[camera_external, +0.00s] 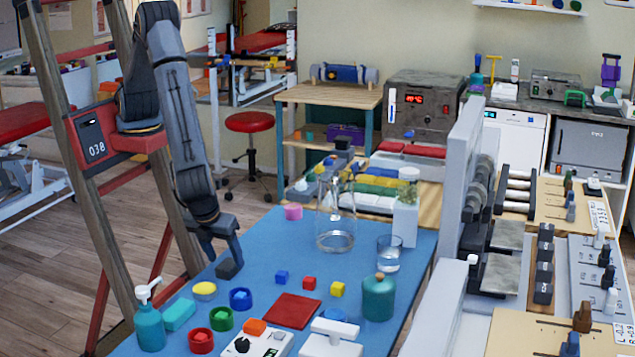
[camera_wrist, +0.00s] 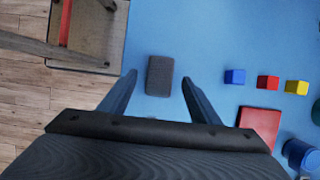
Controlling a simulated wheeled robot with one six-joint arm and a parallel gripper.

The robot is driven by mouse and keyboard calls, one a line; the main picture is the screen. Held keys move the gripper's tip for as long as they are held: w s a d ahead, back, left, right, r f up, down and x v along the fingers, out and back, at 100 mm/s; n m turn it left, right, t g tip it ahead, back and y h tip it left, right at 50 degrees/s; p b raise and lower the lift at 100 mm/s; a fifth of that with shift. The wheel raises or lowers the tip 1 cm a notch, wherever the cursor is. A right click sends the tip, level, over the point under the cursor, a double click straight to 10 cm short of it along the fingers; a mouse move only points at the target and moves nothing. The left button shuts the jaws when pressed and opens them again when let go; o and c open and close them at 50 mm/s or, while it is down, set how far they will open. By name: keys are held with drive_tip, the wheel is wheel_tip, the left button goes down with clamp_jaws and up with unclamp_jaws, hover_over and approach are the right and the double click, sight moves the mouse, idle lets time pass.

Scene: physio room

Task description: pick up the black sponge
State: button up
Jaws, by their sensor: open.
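The black sponge (camera_external: 228,268) lies flat on the blue tabletop (camera_external: 262,247), near its left edge. In the wrist view the sponge (camera_wrist: 160,75) is a dark grey block just beyond the fingertips, between their two lines. My gripper (camera_external: 222,252) is open and points down, very close to the sponge in the external view. In the wrist view my gripper (camera_wrist: 158,78) has a finger on each side, with clear blue surface between each finger and the sponge. I cannot tell the exact height of the fingertips above the table.
Right of the sponge are small blue (camera_external: 281,277), red (camera_external: 309,283) and yellow (camera_external: 337,289) cubes and a red square (camera_external: 291,310). A yellow round piece (camera_external: 204,290) and teal block (camera_external: 179,314) lie in front. A glass flask (camera_external: 335,225) stands behind, right.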

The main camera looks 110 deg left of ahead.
drive_tip(key=shift+x, duration=1.05)
drive_tip(key=c, duration=1.1)
drive_tip(key=shift+r, duration=0.1)
